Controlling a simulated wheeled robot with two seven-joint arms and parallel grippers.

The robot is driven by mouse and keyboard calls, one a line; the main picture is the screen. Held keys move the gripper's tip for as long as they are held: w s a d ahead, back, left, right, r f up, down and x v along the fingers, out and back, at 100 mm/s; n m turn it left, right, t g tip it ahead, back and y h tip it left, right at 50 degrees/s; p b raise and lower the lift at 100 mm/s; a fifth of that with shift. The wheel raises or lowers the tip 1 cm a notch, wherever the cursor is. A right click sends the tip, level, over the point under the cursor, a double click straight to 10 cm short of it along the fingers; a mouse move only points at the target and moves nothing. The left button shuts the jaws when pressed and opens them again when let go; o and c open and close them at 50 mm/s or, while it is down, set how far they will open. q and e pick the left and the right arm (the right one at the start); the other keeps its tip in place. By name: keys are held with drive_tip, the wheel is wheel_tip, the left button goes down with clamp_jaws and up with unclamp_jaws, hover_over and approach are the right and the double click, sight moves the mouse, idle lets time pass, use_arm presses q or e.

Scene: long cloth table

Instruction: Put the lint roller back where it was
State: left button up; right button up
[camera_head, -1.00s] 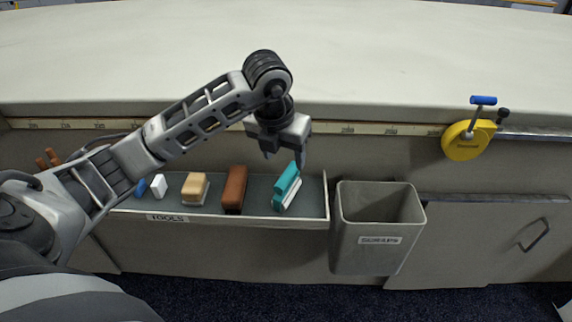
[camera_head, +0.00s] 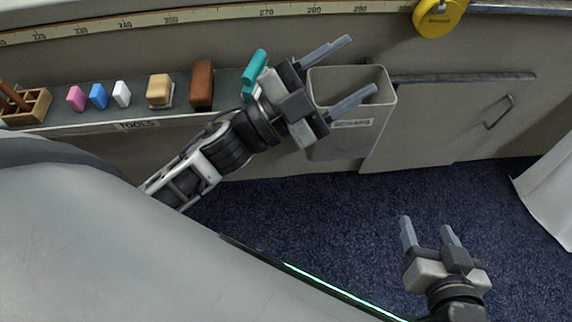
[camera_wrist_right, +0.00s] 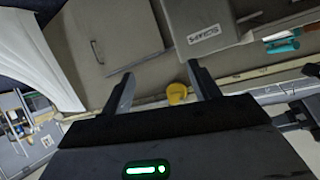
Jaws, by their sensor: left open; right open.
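I cannot pick out a lint roller for certain in these views. A teal tool (camera_head: 254,72) stands at the right end of the tools tray (camera_head: 110,126); it also shows at the right of the right wrist view (camera_wrist_right: 282,44). My left gripper (camera_head: 360,66) is open and empty, its fingers in front of and above the scraps bin, and its wrist hides part of the tray's right end. My right gripper (camera_head: 426,225) is open and empty over the blue carpet, apart from everything. Its two fingers also show in the right wrist view (camera_wrist_right: 161,72).
The tray also holds a brown block (camera_head: 201,84), a tan brush-like block (camera_head: 159,89), small white, blue and pink blocks, and a wooden caddy (camera_head: 28,106). The scraps bin (camera_head: 349,133) hangs right of the tray. A yellow round tool (camera_head: 436,18) hangs at the table edge.

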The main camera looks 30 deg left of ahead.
use_arm(q)
drive_tip(key=s+a+f+n+g+y, duration=0.2)
drive_tip(key=s+f+n+y, duration=0.2)
drive_tip(key=f+n, duration=0.3)
drive_tip(key=s+a+f+n+g+y, duration=0.2)
drive_tip(key=f+n+y, duration=0.4)
drive_tip(key=f, duration=0.5)
drive_tip(key=shift+s+a+f+n+g, duration=0.3)
drive_tip(key=shift+s+n+g, duration=0.4)
drive_tip(key=shift+s, duration=0.45)
use_arm(e)
drive_tip(key=shift+s, duration=0.1)
use_arm(q)
drive_tip(key=r+p, duration=0.1)
drive_tip(key=p, duration=0.2)
drive_tip(key=r+p, duration=0.1)
drive_tip(key=p, duration=0.2)
drive_tip(key=r+g+p, duration=0.1)
drive_tip(key=p, duration=0.1)
drive_tip(key=shift+a+r+p, duration=0.25)
drive_tip(key=shift+r+p, duration=0.05)
drive_tip(key=shift+p, duration=0.1)
use_arm(e)
drive_tip(key=r, duration=0.2)
drive_tip(key=r+g, duration=0.1)
drive_tip(key=shift+s+d+r+h, duration=0.1)
drive_tip(key=shift+d+r+h, duration=0.15)
drive_tip(key=shift+d+h, duration=0.05)
